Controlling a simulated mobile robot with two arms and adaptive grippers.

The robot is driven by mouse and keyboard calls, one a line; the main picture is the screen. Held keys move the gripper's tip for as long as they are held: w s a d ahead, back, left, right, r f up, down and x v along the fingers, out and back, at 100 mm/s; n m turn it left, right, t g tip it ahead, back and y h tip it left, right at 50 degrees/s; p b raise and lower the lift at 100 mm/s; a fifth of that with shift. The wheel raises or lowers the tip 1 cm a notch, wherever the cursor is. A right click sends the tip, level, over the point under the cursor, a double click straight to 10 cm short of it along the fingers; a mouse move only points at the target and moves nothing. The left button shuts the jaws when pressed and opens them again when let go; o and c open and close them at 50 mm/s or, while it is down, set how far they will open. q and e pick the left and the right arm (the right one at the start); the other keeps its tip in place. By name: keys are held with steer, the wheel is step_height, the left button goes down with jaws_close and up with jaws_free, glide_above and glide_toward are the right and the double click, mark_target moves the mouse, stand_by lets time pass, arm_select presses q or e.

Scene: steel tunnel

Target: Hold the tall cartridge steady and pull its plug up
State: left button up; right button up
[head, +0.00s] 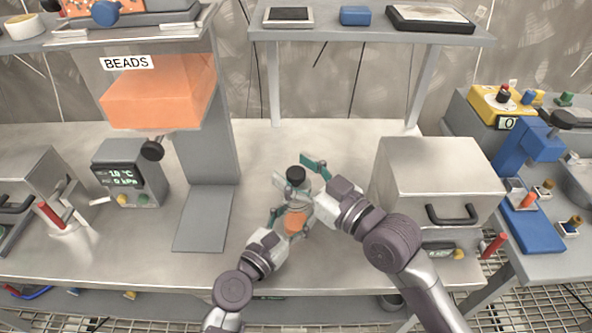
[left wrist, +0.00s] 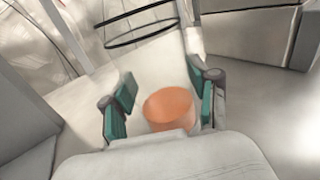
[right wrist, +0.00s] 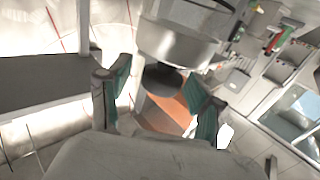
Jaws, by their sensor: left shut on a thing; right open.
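The tall cartridge (head: 293,224) stands on the bench with orange contents showing low in it. Its black plug (head: 296,174) is at the top. My left gripper (head: 287,216) is shut around the cartridge body; in the left wrist view the orange fill (left wrist: 168,107) lies between the teal fingers (left wrist: 165,95). My right gripper (head: 297,172) is open, with its fingers on either side of the plug. In the right wrist view the plug (right wrist: 163,80) shows between the open fingers (right wrist: 163,95); I cannot tell whether either finger touches it. My grippers hide part of the cartridge.
A BEADS hopper (head: 160,95) and its grey stand (head: 205,215) are to the left. A steel box with a handle (head: 440,170) is close to the right arm. A shelf (head: 370,32) spans behind. Bare bench lies between stand and cartridge.

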jaws_close()
stand_by(0.3)
steer(key=shift+r, duration=0.1)
steer(key=shift+r, duration=0.7)
jaws_free()
steer(key=shift+f, duration=0.1)
steer(key=v, duration=1.2)
